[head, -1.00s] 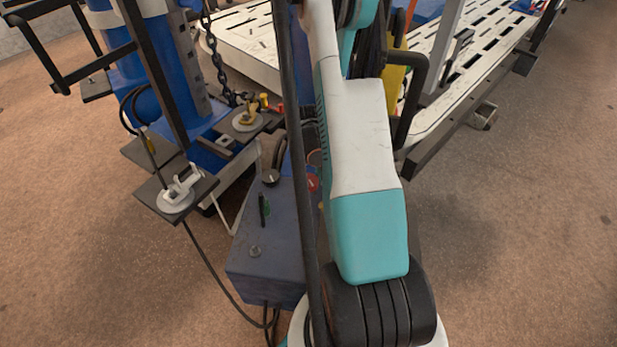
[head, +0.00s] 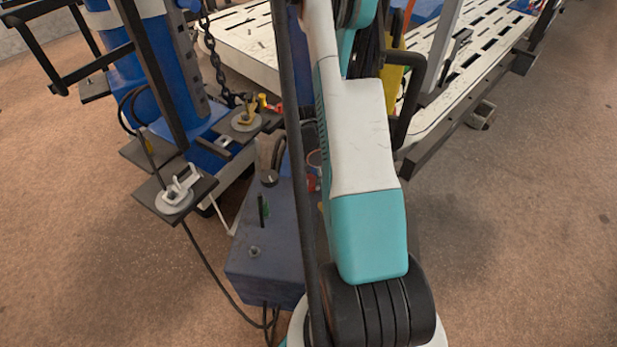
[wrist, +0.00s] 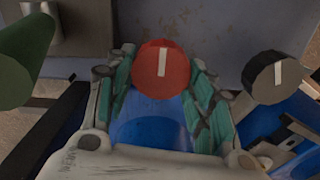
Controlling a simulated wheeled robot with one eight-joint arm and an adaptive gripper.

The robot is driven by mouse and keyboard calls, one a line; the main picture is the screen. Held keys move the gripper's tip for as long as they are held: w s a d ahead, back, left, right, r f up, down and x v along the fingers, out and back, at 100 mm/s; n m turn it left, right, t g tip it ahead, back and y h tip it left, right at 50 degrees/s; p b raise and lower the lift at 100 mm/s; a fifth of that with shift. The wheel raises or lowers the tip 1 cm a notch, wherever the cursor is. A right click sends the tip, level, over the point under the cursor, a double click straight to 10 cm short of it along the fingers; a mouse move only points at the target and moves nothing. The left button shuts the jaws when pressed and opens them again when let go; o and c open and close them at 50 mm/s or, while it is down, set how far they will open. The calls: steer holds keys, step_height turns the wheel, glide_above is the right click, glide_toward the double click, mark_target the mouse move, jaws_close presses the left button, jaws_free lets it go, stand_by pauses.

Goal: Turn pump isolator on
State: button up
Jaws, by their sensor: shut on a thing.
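A round red knob (wrist: 161,68) with a white pointer line is on the grey-blue panel in the wrist view. It looks like the pump isolator, but I see no readable label. The pointer line stands nearly upright in that picture. My gripper (wrist: 160,74) has its green-padded fingers on both sides of the knob and is shut on it. In the head view, the blue-grey control box (head: 262,240) stands at centre, and only a sliver of red (head: 312,184) shows beside my arm. My arm hides the gripper there.
A black knob (wrist: 272,77) with a white line sits close right of the red one. A green handle (wrist: 24,58) is close on the left. A chain (head: 217,65), blue column and slotted white bench (head: 470,70) stand behind. Floor right of my arm is clear.

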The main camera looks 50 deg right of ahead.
mark_target(308, 179)
stand_by(0.4)
steer(key=o, duration=1.1)
steer(key=shift+c, duration=0.2)
step_height(308, 179, up, 12)
steer(key=shift+w, duration=0.1)
